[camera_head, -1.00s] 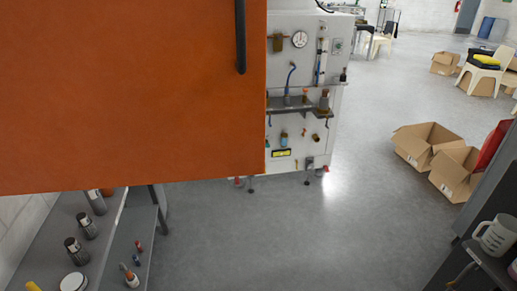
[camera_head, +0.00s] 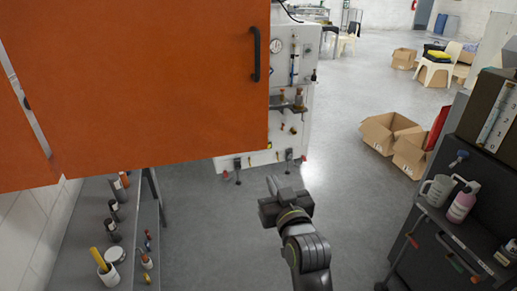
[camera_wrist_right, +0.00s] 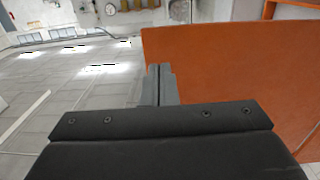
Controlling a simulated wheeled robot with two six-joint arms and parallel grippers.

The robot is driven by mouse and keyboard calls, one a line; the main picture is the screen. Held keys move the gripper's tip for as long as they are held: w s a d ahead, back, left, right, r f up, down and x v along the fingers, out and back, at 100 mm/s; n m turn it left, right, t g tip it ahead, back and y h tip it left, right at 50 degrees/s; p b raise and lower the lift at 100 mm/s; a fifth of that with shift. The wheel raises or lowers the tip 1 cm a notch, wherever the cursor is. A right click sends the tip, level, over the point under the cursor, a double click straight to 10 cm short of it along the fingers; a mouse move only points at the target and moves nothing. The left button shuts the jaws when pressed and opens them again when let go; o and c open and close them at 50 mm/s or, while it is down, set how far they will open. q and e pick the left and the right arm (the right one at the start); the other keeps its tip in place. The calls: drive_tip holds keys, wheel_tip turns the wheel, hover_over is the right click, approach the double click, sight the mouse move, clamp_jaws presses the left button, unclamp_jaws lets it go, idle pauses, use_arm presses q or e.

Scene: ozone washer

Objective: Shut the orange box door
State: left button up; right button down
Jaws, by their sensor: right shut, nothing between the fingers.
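The orange box door (camera_head: 140,80) is a large flat panel filling the upper left of the head view. A black vertical handle (camera_head: 256,55) is near its right edge. A narrow slit shows at the far left, between the door and another orange panel (camera_head: 18,140). My right gripper (camera_head: 273,184) is below and right of the door's lower right corner, shut and empty. In the right wrist view its fingers (camera_wrist_right: 160,84) are together, with an orange panel (camera_wrist_right: 235,75) filling the right side. I cannot tell whether they touch it. My left gripper is not in view.
A white panel machine (camera_head: 290,100) stands behind the door. A grey shelf (camera_head: 150,215) with bottles is at lower left. A dark shelf unit (camera_head: 450,225) with a jug (camera_head: 438,190) is at right. Cardboard boxes (camera_head: 388,130) lie beyond it. The middle floor is clear.

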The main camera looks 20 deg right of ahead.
drive_tip(key=p, duration=0.4)
approach(255, 147)
drive_tip(key=w, duration=0.5)
drive_tip(key=shift+w+r, duration=0.15)
drive_tip(key=shift+w, duration=0.05)
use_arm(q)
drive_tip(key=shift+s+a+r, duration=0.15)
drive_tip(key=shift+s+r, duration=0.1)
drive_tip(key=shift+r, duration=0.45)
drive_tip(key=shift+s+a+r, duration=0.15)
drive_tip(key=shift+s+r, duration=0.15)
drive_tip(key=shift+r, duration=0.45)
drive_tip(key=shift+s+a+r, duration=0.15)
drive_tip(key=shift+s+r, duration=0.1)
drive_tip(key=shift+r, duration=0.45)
use_arm(e)
drive_tip(key=shift+w, duration=0.7)
drive_tip(key=shift+w, duration=0.1)
